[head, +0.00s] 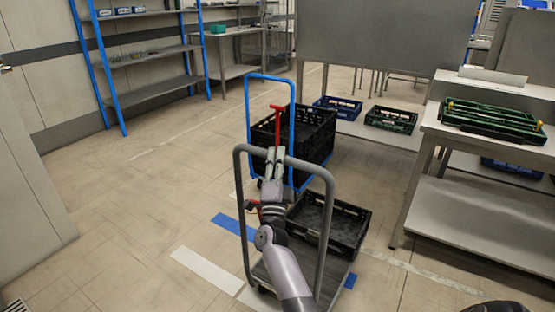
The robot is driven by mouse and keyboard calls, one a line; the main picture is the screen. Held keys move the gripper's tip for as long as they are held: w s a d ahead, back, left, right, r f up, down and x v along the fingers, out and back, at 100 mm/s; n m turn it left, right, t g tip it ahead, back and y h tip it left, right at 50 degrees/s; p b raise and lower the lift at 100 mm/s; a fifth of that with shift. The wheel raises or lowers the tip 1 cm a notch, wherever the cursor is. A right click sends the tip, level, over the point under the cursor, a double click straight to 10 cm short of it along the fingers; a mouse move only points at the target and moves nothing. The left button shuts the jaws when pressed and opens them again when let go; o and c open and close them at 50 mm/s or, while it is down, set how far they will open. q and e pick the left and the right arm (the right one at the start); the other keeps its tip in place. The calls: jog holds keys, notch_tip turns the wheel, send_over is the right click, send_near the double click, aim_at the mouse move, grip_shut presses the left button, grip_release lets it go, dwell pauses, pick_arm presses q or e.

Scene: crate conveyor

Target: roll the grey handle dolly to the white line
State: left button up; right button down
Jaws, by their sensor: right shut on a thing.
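The grey handle dolly stands in the lower middle of the head view, its tall grey tube handle (326,215) upright over a low grey deck. A black open crate (350,232) sits low, by the deck. My right gripper (276,153) is at the handle's top bar and covers part of it. Its jaws are shut on a slim red T-shaped tool (278,125) that sticks out beyond the fingertips. Whether gripper or tool touches the bar is unclear. A white line (206,270) lies on the floor left of the dolly. My left gripper is out of view.
A blue handle dolly (248,100) with black crates (318,130) stands just behind. A blue floor strip (233,226) lies left of the grey handle. A bench (480,215) with a green crate (492,121) stands right. The floor at left is open, up to a blue-framed shelf (113,80).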

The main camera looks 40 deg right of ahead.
jog(key=shift+s+a, duration=0.15)
jog(key=shift+a, duration=0.2)
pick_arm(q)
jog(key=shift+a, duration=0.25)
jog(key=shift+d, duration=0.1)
pick_arm(e)
jog(key=c, duration=1.4)
grip_release()
jog(key=shift+c, duration=0.2)
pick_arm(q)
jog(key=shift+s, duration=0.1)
pick_arm(e)
jog(key=shift+f, duration=0.1)
jog(key=v, duration=1.2)
